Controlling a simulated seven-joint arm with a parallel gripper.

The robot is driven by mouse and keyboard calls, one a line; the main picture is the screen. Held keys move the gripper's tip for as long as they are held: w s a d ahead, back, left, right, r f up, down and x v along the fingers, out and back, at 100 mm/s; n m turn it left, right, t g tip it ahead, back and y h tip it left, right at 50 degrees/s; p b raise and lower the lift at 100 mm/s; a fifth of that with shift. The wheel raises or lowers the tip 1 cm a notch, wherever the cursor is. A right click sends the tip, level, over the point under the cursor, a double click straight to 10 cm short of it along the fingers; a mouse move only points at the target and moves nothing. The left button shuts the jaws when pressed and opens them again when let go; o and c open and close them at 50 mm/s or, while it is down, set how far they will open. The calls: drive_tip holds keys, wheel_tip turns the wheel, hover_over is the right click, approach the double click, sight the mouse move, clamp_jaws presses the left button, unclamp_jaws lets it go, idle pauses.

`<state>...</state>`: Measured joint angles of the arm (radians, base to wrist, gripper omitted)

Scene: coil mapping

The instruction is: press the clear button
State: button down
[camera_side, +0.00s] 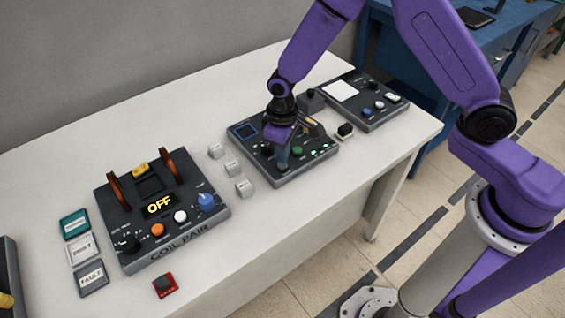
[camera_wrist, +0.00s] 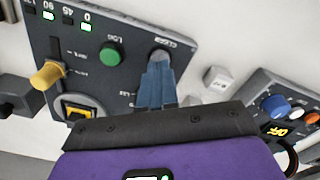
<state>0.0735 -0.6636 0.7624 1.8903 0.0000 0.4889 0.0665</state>
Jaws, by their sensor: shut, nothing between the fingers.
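The middle control panel (camera_side: 292,172) lies on the white table, with my gripper (camera_side: 283,162) pointing down over its front-left part. In the wrist view my gripper (camera_wrist: 157,62) is shut, its blue-grey fingers together and empty. The fingertips are at a grey round button (camera_wrist: 158,55) beside a small label that seems to read CLEAR. The fingers cover part of this button, and I cannot tell whether they touch it or how far it is pressed. A green button (camera_wrist: 112,54) marked LOG is beside it; it also shows in the side view (camera_side: 297,150).
The coil pair box (camera_side: 180,238) stands at the left, with a red button block (camera_side: 164,285) in front. Several small white blocks (camera_side: 233,168) lie between the panels. Another panel (camera_side: 372,112) is behind right.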

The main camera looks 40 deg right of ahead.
sight(282, 164)
drive_tip(key=shift+f, duration=0.95)
idle(0.4)
idle(0.3)
drive_tip(key=shift+r, duration=3.25)
